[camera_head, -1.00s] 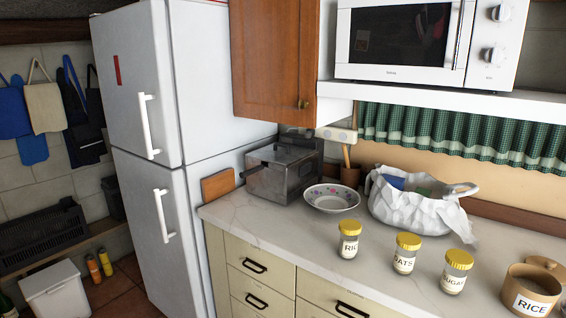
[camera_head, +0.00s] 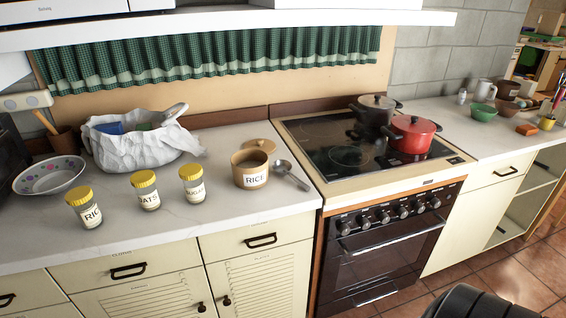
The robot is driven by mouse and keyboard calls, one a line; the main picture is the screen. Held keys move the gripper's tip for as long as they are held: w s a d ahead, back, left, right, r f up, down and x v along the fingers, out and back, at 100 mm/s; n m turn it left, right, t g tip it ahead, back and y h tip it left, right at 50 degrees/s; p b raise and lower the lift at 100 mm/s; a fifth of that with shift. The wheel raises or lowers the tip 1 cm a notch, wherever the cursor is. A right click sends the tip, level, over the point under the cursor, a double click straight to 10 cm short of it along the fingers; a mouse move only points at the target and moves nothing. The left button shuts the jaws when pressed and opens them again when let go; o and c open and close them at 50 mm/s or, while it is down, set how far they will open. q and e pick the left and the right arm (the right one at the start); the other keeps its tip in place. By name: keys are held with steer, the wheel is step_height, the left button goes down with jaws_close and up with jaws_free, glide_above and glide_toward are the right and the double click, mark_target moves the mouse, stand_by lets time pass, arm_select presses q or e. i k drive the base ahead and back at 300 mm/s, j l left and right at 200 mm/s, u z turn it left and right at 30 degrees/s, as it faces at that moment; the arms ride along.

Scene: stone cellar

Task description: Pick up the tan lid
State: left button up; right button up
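The tan lid (camera_head: 260,145) shows just behind the tan canister labelled RICE (camera_head: 251,170) on the white marble counter. The canister is open at the top, and its rim is close to the lid in the picture; I cannot tell if they touch. Part of the lid is hidden behind the canister. Neither of my grippers is in view. A dark rounded shape at the bottom right edge looks like part of my arm.
A metal ladle (camera_head: 290,175) lies right of the canister. Yellow-capped jars (camera_head: 145,190) stand to its left, with a crumpled white bag (camera_head: 140,145) behind. The stove (camera_head: 345,150), right, holds a red pot (camera_head: 413,135) and a dark pot (camera_head: 375,112).

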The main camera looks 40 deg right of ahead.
mark_target(268, 146)
steer(key=z, duration=1.05)
